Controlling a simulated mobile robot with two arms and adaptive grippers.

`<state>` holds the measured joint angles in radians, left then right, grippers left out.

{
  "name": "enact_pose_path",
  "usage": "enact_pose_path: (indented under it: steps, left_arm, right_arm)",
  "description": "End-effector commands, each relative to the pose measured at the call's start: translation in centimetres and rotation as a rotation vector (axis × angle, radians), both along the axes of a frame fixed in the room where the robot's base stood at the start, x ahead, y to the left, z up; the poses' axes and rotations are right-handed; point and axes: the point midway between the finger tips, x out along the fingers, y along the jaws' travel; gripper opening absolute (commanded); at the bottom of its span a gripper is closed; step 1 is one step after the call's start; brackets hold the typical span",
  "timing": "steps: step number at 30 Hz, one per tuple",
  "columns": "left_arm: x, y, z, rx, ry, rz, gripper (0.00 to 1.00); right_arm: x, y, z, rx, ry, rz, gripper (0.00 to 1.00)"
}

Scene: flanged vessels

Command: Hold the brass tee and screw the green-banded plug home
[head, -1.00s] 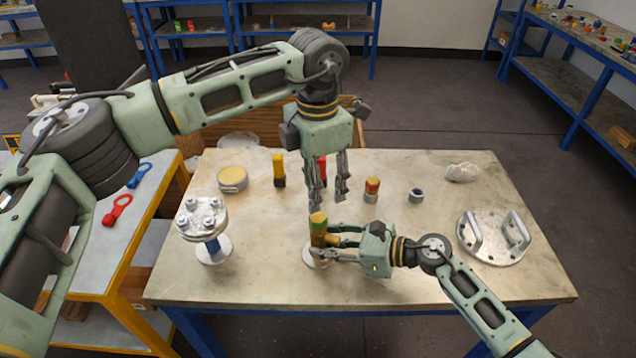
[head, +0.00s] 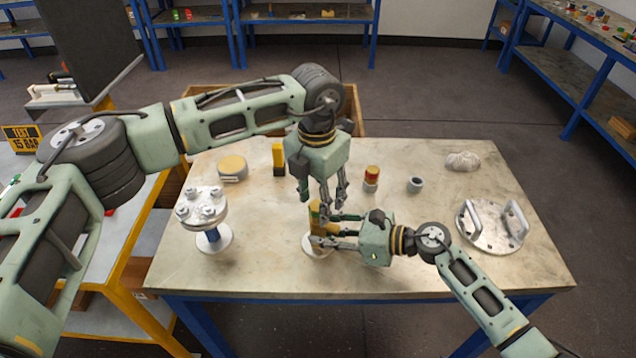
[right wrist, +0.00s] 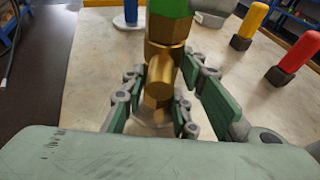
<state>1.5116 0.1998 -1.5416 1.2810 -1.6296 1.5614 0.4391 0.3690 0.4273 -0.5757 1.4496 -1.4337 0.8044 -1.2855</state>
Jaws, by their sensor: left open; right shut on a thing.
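The brass tee (head: 318,243) stands upright on a round pale base near the table's front middle. My right gripper (head: 326,234) is shut on it from the right. In the right wrist view the tee's hexagonal brass body (right wrist: 162,80) sits between the fingers, with its side branch toward the camera. The green-banded plug (right wrist: 170,8) stands upright on top of the tee; its upper end is cut off there. In the head view the plug (head: 314,211) is partly hidden by my left gripper (head: 331,207). That gripper is open, pointing down, its fingertips close beside the plug; contact is unclear.
A bolted flanged vessel (head: 202,208) stands to the left. A two-handled flange plate (head: 491,225) lies right. The table's front right is clear.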

Motion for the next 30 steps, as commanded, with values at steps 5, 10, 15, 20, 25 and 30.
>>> enact_pose_path:
  steps: [5, 10, 15, 20, 25, 30]
  left_arm:
    - [0.0, 0.0, -2.0, 0.0, 0.002, -0.001, 0.45]
    - [0.0, 0.0, -2.9, 0.001, 0.001, -0.001, 0.45]
    - [0.0, 0.0, -3.1, 0.0, 0.0, -0.001, 0.45]
    - [0.0, 0.0, -3.1, 0.0, 0.0, -0.001, 0.44]
    - [0.0, -0.1, -3.1, 0.0, 0.0, -0.001, 0.3]
    - [0.0, -0.1, -3.0, -0.001, 0.001, -0.002, 0.15]
  right_arm:
    - [-0.2, 0.1, -0.3, -0.003, 0.002, 0.004, 0.06]
    - [-0.2, 0.1, -0.3, -0.003, 0.002, 0.004, 0.06]
    - [-0.2, 0.1, -0.3, -0.003, 0.002, 0.003, 0.06]
    - [-0.2, 0.1, -0.3, -0.003, 0.002, 0.003, 0.06]
    - [-0.2, 0.1, -0.3, -0.003, 0.002, 0.003, 0.06]
    - [-0.2, 0.1, -0.2, -0.003, 0.002, 0.003, 0.06]
